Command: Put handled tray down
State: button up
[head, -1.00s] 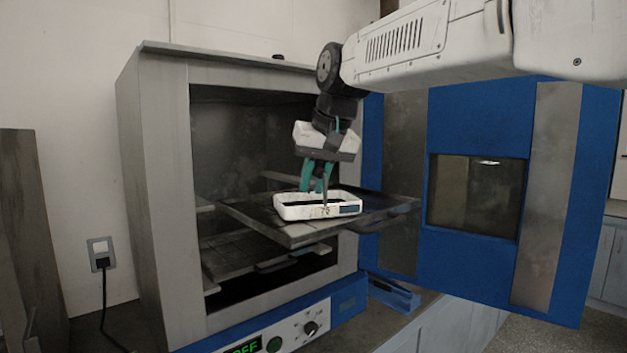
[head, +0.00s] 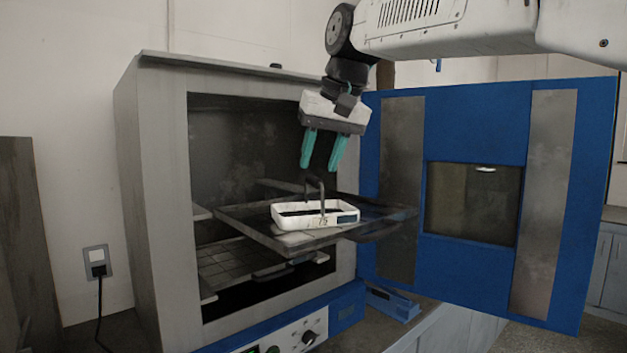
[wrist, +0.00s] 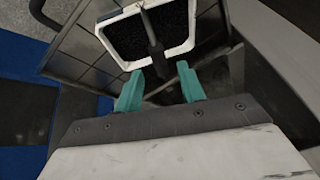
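The handled tray (head: 290,222) is white with a dark filling and an upright dark handle. It rests on the pulled-out upper rack (head: 250,228) of the oven. The tray's underside is hidden.
The grey oven (head: 155,200) stands open, its blue door (head: 470,125) swung out to the right. A lower rack (head: 235,265) sits inside. A control panel (head: 290,335) is below. There is free space above the upper rack in front of the oven.

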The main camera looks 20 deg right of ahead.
jog(key=shift+v, duration=2.55)
